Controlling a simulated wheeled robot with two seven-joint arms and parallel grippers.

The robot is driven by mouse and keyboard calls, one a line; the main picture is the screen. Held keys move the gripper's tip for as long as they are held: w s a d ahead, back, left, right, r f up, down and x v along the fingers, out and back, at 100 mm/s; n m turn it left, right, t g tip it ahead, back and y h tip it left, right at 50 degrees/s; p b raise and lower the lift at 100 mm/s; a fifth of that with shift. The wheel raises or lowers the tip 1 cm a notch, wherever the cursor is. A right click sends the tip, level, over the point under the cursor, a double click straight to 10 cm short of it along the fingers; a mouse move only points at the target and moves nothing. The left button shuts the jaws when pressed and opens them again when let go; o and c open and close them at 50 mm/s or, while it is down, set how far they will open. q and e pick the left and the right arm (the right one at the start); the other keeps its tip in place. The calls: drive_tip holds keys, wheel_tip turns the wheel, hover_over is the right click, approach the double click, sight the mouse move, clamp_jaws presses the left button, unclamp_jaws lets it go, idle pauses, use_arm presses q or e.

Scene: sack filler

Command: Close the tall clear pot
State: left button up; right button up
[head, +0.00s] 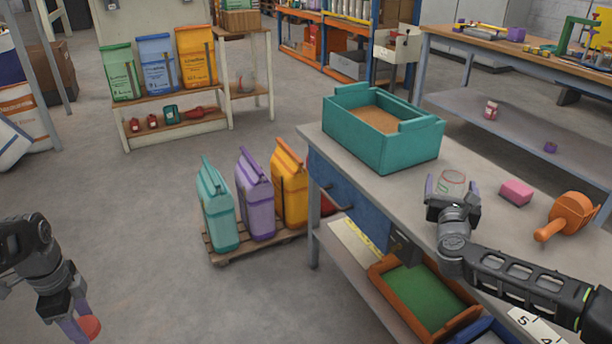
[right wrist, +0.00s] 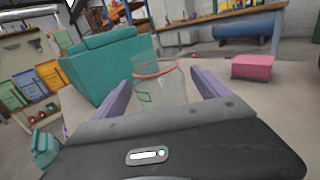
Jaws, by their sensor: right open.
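The tall clear pot (head: 452,177) stands upright on the grey workbench, with a red ring at its open top. It also shows in the right wrist view (right wrist: 161,88), where a small green mark is on its side. My right gripper (head: 450,193) is open just in front of the pot; its purple fingers lie to either side of it in the wrist view, apart from it. My left gripper (head: 80,322), at the bottom left, holds a red round lid (head: 90,327) between its purple fingers, away from the bench; part of the lid is hidden.
A teal bin (head: 368,150) with brown fill stands on the bench behind the pot. A pink block (head: 516,192) and an orange scoop (head: 570,214) lie to the right. A tray with a green base (head: 420,297) sits below. Sacks stand on a pallet (head: 262,243) left of the bench.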

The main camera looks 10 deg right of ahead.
use_arm(q)
drive_tip(key=shift+f, duration=0.15)
use_arm(e)
drive_tip(key=x, duration=0.2)
drive_tip(key=shift+w+d, duration=0.15)
drive_tip(key=shift+w, duration=0.05)
drive_tip(key=shift+c, duration=0.2)
drive_tip(key=c, duration=1.4)
drive_tip(key=shift+c, duration=0.2)
drive_tip(key=shift+r, duration=0.1)
